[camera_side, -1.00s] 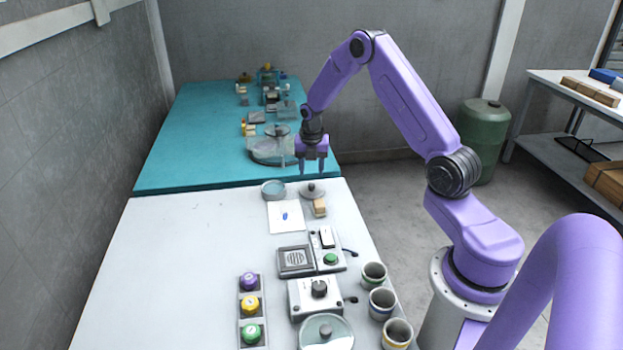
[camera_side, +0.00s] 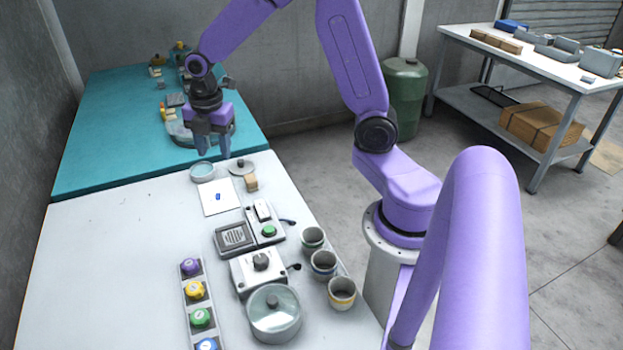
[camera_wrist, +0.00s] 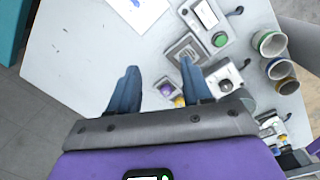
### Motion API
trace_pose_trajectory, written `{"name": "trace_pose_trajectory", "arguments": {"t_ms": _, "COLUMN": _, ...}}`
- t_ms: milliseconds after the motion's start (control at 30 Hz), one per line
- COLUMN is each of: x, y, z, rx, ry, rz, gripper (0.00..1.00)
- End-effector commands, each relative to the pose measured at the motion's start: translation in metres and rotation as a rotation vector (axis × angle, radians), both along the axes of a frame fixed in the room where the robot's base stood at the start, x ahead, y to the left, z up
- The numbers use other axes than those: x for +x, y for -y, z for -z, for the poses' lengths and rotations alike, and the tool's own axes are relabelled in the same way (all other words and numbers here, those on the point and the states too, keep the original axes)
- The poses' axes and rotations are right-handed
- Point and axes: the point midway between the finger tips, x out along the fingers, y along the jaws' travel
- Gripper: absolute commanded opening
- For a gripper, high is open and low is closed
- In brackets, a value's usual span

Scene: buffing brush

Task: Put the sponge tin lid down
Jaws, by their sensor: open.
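The grey round lid with a knob (camera_side: 241,168) lies on the white table near its far edge, just right of the tin. The round tin (camera_side: 203,172) stands without a cover, its inside pale blue. My gripper (camera_side: 212,156) is open and empty, raised over the table's far end. In the side view its fingers show just above the tin and left of the lid, apart from both. In the wrist view both dark blue fingers (camera_wrist: 160,85) stand apart with nothing between them. The tin and lid do not show in the wrist view.
A tan block (camera_side: 251,184) sits in front of the lid. A white sheet (camera_side: 219,198) with a blue piece lies before the tin. Switch boxes, several cups (camera_side: 324,264) and a lidded glass dish (camera_side: 274,313) fill the right side. The table's left side (camera_side: 100,260) is clear.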

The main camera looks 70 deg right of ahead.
Motion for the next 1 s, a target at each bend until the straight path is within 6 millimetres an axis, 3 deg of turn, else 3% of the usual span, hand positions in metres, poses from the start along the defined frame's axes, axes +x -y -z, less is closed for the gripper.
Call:
{"name": "trace_pose_trajectory", "arguments": {"t_ms": 100, "x": -0.044, "y": -0.040, "z": -0.015, "rx": 0.026, "ry": 0.000, "rz": 0.101, "gripper": 0.49}}
{"name": "trace_pose_trajectory", "arguments": {"t_ms": 300, "x": -0.125, "y": -0.081, "z": -0.031, "rx": 0.065, "ry": -0.013, "rz": 0.294, "gripper": 0.49}}
{"name": "trace_pose_trajectory", "arguments": {"t_ms": 467, "x": -0.191, "y": -0.091, "z": -0.038, "rx": 0.085, "ry": -0.033, "rz": 0.447, "gripper": 0.49}}
{"name": "trace_pose_trajectory", "arguments": {"t_ms": 600, "x": -0.237, "y": -0.087, "z": -0.039, "rx": 0.091, "ry": -0.049, "rz": 0.563, "gripper": 0.49}}
{"name": "trace_pose_trajectory", "arguments": {"t_ms": 800, "x": -0.268, "y": -0.080, "z": -0.037, "rx": 0.093, "ry": -0.061, "rz": 0.658, "gripper": 0.49}}
{"name": "trace_pose_trajectory", "arguments": {"t_ms": 1000, "x": -0.273, "y": -0.078, "z": -0.037, "rx": 0.091, "ry": -0.063, "rz": 0.679, "gripper": 0.49}}
